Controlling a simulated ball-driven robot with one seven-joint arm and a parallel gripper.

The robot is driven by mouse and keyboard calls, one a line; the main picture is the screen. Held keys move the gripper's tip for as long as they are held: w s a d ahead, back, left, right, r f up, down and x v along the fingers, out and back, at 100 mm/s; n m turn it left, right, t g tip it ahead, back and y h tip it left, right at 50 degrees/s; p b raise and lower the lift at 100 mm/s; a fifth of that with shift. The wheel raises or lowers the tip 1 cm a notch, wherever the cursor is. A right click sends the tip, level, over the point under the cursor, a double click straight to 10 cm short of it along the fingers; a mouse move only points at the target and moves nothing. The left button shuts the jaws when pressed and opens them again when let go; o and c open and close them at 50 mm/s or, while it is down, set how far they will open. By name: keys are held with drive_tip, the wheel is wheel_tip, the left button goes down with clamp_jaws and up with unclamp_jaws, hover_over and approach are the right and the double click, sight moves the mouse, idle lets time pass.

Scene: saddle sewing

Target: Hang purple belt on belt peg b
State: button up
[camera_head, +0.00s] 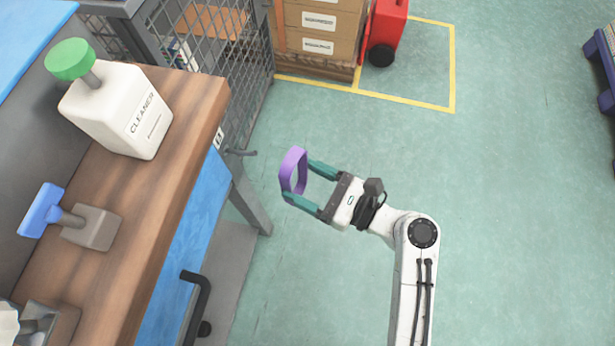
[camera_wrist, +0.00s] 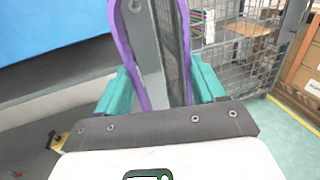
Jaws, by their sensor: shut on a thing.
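The purple belt (camera_head: 290,163) is a closed loop at the tip of my gripper (camera_head: 298,180), held in the air right of the workbench. The teal fingers are spread apart and press on the belt from both sides. In the wrist view, the purple belt (camera_wrist: 126,55) stands up as a tall loop between the fingers (camera_wrist: 160,90), with a grey leg and mesh visible through it. A dark peg (camera_head: 240,152) sticks out from the workbench end beside a small white label (camera_head: 218,138), left of the belt and apart from it. The label is too small to read surely.
The wooden workbench (camera_head: 190,110) holds a cleaner bottle (camera_head: 125,110) and a blue-handled tool (camera_head: 40,210). A mesh cage (camera_head: 250,55) stands behind the peg. Boxes (camera_head: 318,25) and a red cart (camera_head: 385,25) are at the back. Green floor right of my arm is clear.

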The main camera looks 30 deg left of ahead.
drive_tip(key=shift+s+a+f+p, duration=0.25)
drive_tip(key=shift+s+a+p, duration=0.15)
drive_tip(key=shift+a, duration=1.2)
drive_tip(key=shift+s+a+f+p, duration=0.2)
drive_tip(key=shift+s+a+p, duration=0.2)
drive_tip(key=shift+a, duration=1.2)
drive_tip(key=shift+s+a+f+p, duration=0.25)
drive_tip(key=shift+s+a+p, duration=0.15)
drive_tip(key=shift+a, duration=1.2)
drive_tip(key=shift+f, duration=0.1)
drive_tip(key=o, duration=1.1)
drive_tip(key=shift+o, duration=0.3)
drive_tip(key=shift+w+d+p, duration=0.25)
drive_tip(key=shift+d+p, duration=0.05)
drive_tip(key=shift+d, duration=0.4)
drive_tip(key=shift+w+d, duration=0.1)
drive_tip(key=shift+d, duration=0.25)
drive_tip(key=shift+w+d, duration=0.15)
drive_tip(key=shift+d, duration=0.5)
drive_tip(key=shift+d+p, duration=0.3)
drive_tip(key=shift+d, duration=0.05)
